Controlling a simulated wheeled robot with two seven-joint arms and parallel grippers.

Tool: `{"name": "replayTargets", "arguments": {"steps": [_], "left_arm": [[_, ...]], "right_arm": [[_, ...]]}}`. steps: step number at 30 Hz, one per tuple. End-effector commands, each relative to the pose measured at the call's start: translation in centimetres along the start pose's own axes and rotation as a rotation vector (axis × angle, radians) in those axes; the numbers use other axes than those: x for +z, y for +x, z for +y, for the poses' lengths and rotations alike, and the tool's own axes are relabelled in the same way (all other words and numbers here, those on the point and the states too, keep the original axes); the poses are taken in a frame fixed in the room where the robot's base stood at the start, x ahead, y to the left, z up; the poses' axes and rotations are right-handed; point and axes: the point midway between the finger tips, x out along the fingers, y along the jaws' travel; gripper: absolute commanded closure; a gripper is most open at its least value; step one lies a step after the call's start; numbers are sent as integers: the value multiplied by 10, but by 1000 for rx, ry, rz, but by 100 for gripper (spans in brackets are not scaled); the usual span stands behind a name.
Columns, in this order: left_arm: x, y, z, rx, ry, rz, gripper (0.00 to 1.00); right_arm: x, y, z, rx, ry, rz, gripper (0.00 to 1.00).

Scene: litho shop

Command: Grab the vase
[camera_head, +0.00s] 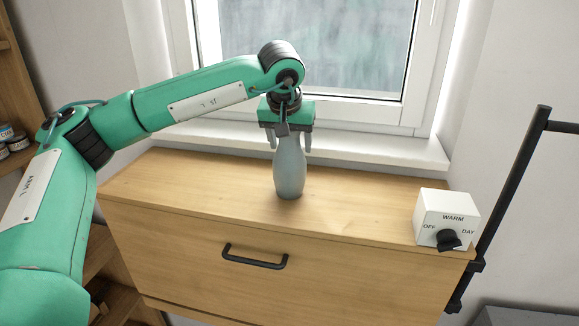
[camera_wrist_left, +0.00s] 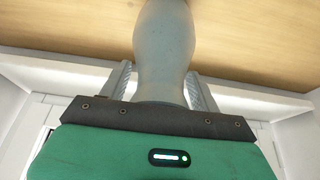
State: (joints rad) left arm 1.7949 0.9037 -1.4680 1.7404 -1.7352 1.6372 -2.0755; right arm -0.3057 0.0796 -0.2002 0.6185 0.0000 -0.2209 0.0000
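A grey-blue vase (camera_head: 290,170) stands upright on the wooden cabinet top, near its middle. My left gripper (camera_head: 290,142) is above it, pointing down, with one finger on each side of the vase's upper part. In the left wrist view the vase (camera_wrist_left: 164,50) rises between the two fingers of the left gripper (camera_wrist_left: 160,88). Gaps show between the fingers and the vase, so the gripper is open around it. The vase's top is hidden by the gripper. My right gripper is not in view.
The wooden cabinet (camera_head: 190,235) has a black drawer handle (camera_head: 254,257). A white switch box (camera_head: 444,217) with a black knob stands at its right end. A window (camera_head: 330,60) with a white sill is behind. A black rail (camera_head: 510,200) stands at the right.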

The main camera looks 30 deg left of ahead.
Motion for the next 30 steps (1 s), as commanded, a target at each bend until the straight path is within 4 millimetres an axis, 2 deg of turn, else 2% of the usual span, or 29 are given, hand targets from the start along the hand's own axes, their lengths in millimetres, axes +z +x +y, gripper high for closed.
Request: {"name": "replayTargets", "arguments": {"steps": [1, 9, 22, 26, 30], "left_arm": [[0, 0, 0, 0, 0, 0, 47], [0, 0, 0, -1, 1, -2, 100], [-2, -4, 0, -1, 0, 0, 100], [-7, -15, 1, 1, -1, 2, 100], [-17, -39, 1, 3, -1, 5, 100]], "right_arm": [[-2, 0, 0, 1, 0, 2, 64], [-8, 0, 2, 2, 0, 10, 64], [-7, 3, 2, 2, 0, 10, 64], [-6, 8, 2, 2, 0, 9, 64], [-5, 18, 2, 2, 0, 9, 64]]}}
